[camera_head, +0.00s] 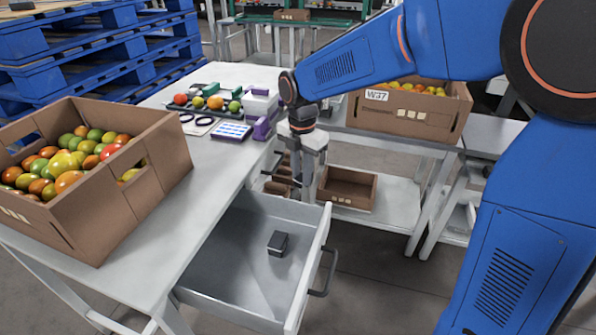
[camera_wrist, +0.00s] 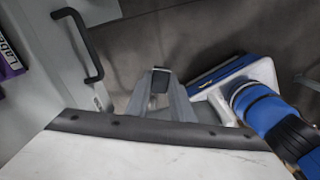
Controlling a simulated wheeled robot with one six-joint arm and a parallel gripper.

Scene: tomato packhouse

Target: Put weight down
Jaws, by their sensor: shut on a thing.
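My gripper (camera_head: 306,188) points down beside the front right corner of the open drawer, past the table's edge. In the wrist view my gripper (camera_wrist: 160,84) is shut on a small dark block (camera_wrist: 160,79), which looks like the weight. In the head view the fingers mostly hide what they hold. Another dark block (camera_head: 278,243) lies on the floor of the open grey drawer (camera_head: 225,262), apart from the gripper.
A tomato crate (camera_head: 150,165) stands on the table (camera_head: 190,215). A purple-and-white device (camera_head: 261,104) is near the gripper. An empty brown box (camera_head: 347,187) is on a low shelf.

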